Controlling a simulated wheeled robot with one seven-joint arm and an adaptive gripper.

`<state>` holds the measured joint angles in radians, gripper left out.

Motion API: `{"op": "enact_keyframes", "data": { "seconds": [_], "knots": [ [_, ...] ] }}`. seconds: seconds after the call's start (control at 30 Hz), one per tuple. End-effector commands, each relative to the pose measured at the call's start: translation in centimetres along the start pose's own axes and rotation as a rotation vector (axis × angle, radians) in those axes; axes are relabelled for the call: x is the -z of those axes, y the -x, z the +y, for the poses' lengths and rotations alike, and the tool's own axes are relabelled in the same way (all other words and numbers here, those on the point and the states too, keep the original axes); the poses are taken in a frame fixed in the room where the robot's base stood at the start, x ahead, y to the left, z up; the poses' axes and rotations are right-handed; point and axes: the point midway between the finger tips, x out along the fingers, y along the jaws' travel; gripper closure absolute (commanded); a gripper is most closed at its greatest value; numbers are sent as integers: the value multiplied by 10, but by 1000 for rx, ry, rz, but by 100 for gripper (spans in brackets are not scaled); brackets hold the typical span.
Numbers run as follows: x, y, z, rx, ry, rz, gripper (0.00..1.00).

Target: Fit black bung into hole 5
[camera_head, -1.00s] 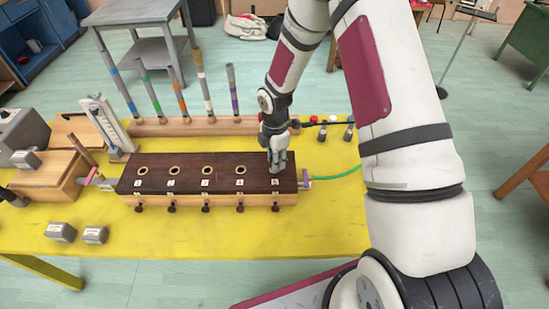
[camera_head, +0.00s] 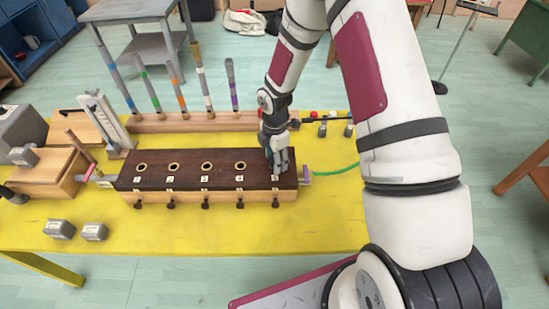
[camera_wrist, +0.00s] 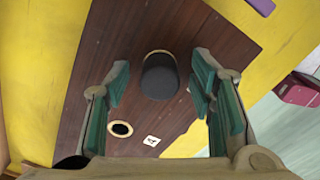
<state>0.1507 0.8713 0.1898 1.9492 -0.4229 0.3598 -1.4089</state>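The black bung (camera_wrist: 159,80) shows in the wrist view over a pale-rimmed hole at the end of the dark wooden board (camera_wrist: 140,30). It appears seated in this hole, standing proud, with part of the rim showing behind it. How deep it sits I cannot tell. My gripper (camera_wrist: 159,78) is open, a finger on each side of the bung with a gap to both. In the head view my gripper (camera_head: 279,163) is at the board's right end, by label 5, and hides the bung. An empty hole (camera_wrist: 120,129) by label 4 lies beside it.
The board (camera_head: 190,178) has other open holes to the left and dark knobs along its front. A rack (camera_head: 180,125) of coloured-band tubes stands behind. Small grey blocks (camera_head: 60,229) lie front left on the yellow table (camera_head: 230,235), whose front is mostly clear.

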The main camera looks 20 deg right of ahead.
Motion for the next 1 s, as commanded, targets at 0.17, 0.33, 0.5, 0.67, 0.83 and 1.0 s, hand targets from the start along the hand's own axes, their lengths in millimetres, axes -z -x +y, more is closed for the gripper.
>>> {"op": "enact_keyframes", "data": {
  "seconds": [0.17, 0.33, 0.5, 0.67, 0.83, 1.0],
  "knots": [
    [0, 4, 0, -2, -1, 0, 50],
    [0, 25, 1, -4, -1, 0, 50],
    [-1, 60, 1, -5, 0, -1, 50],
    [0, 90, 1, -4, -1, -1, 50],
    [0, 112, 0, -2, 0, -1, 50],
    [0, 119, 0, 0, 0, 0, 50]
  ]
}}
